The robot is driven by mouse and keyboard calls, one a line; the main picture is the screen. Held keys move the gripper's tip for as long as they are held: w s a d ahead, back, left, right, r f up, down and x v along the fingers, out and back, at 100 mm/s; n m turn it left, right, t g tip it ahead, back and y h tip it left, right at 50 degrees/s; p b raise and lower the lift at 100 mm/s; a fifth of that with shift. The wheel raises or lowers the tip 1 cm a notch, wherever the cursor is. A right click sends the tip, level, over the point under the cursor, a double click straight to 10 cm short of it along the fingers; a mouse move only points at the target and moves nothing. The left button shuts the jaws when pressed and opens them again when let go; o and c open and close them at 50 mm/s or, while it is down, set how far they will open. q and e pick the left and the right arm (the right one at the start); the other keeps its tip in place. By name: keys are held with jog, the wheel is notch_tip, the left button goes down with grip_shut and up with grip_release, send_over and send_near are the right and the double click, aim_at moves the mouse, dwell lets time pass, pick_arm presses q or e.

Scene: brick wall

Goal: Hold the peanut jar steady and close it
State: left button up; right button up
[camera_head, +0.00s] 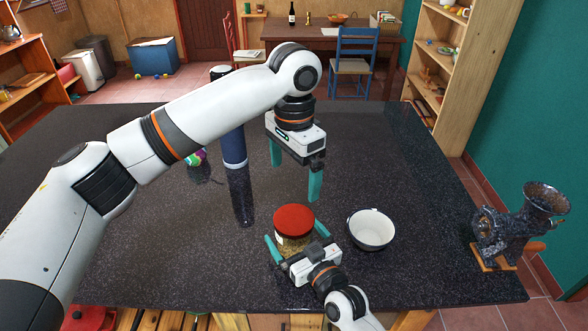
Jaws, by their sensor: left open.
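The peanut jar (292,243) stands upright on the dark table, with its red lid (294,218) seated on top; I cannot tell whether the lid is tight. My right gripper (293,231) comes from the near side, its teal fingers on either side of the jar body below the lid, shut on it. The near side of the jar is partly hidden by that gripper. My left gripper (295,169) is open and empty, fingers pointing down, in the air above and beyond the jar.
A white-lined dark bowl (371,229) stands just right of the jar. A dark blue bottle (233,147) and a colourful ball (197,158) are behind my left arm. A dark grinder (520,224) stands at the right edge. The table (400,150) is clear at the back right.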

jog(key=shift+s, duration=0.1)
jog(key=b+v, duration=0.2)
jog(key=v, duration=0.9)
jog(key=shift+d+f, duration=0.1)
jog(key=shift+s+d, duration=0.2)
jog(key=shift+s, duration=0.15)
